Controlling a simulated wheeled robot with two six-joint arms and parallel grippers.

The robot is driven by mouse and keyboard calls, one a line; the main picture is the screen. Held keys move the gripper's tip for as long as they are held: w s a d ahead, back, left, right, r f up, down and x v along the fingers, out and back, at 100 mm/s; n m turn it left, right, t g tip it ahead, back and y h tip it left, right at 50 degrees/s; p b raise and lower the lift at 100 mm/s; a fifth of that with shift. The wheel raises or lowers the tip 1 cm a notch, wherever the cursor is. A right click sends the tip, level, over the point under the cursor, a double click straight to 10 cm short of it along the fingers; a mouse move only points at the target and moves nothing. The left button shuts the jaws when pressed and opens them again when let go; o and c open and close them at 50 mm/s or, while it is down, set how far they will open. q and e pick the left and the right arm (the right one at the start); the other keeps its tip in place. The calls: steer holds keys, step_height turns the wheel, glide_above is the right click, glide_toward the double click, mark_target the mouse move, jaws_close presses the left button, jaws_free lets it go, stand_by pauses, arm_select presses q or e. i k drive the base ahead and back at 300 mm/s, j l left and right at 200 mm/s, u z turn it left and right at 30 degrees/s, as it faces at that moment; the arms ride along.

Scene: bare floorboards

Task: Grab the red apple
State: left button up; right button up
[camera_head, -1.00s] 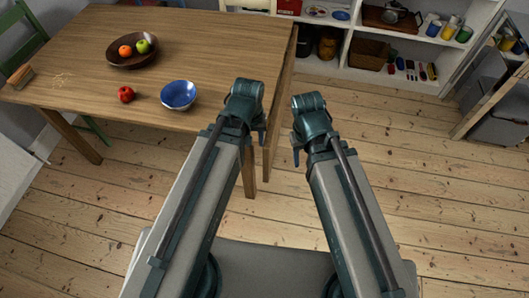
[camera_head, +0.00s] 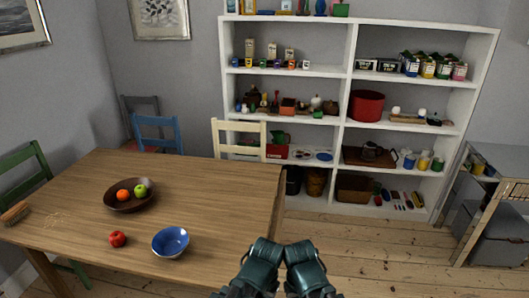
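The red apple (camera_head: 117,239) sits on the wooden table (camera_head: 215,198), near its front edge and left of a blue bowl (camera_head: 170,242). My two arms show at the bottom centre, in front of the table's right end. Only the upper joints of my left arm (camera_head: 259,266) and my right arm (camera_head: 304,267) show, side by side. Neither gripper's fingers can be seen. The apple stands apart from both arms, well to their left.
A dark wooden bowl (camera_head: 128,199) holds an orange fruit (camera_head: 123,195) and a green apple (camera_head: 140,190). A brush (camera_head: 15,214) lies at the table's left end. Chairs stand around the table. A white shelf (camera_head: 340,122) lines the back wall. Floorboards (camera_head: 400,238) are clear at right.

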mark_target(117, 239)
steer(key=u, duration=1.45)
steer(key=i+j+z, duration=0.2)
steer(key=i+j, duration=0.25)
steer(key=i+j+z, duration=0.2)
steer(key=i+j, duration=0.2)
steer(key=j, duration=0.1)
